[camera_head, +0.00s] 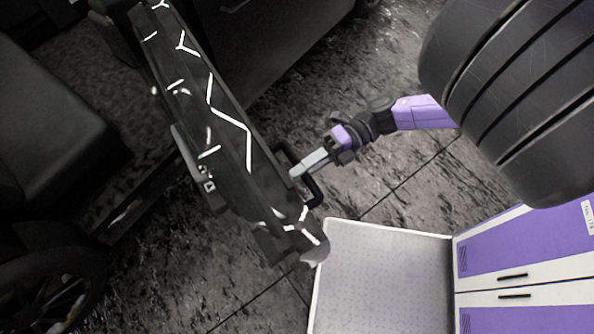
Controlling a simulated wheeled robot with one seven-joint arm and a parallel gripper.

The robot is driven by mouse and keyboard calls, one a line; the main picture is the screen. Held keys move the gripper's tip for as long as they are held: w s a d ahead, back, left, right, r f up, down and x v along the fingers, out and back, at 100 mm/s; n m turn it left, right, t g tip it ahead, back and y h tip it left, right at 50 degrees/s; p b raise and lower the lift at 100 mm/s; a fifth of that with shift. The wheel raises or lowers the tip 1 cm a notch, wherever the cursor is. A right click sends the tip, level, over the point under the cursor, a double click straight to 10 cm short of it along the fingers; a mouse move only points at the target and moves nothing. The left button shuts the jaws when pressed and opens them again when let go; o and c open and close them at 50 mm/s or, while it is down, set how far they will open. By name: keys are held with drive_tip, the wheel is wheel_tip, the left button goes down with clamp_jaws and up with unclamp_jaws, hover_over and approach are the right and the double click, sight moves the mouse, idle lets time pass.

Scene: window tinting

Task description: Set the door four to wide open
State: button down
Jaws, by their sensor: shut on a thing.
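The door (230,125) is a long dark car door with white zigzag lines along its top edge. It stands swung out from the car body, running from the upper left to the centre. A black loop handle (316,188) sticks out from its right side near the free end. My gripper (297,174) is at that handle, reached from the right by my purple and black arm. Its pale fingers are closed on the handle. The exact contact of the fingertips is too small to see. No number shows on the door.
A white tray (380,285) and a purple cabinet (525,245) stand at the lower right, close to the door's end. Dark floor (385,165) is clear between the arm and tray.

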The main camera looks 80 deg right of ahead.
drive_tip(key=shift+s+d+f, duration=0.1)
drive_tip(key=shift+s+d, duration=0.25)
drive_tip(key=shift+d, duration=0.05)
drive_tip(key=c, duration=1.4)
unclamp_jaws()
drive_tip(key=shift+s+d, duration=0.1)
drive_tip(key=shift+d, duration=0.05)
drive_tip(key=shift+o, duration=0.5)
drive_tip(key=b+v, duration=0.1)
drive_tip(key=v, duration=0.6)
drive_tip(key=shift+s+d+b, duration=0.15)
drive_tip(key=shift+s+b, duration=0.1)
drive_tip(key=shift+b, duration=0.15)
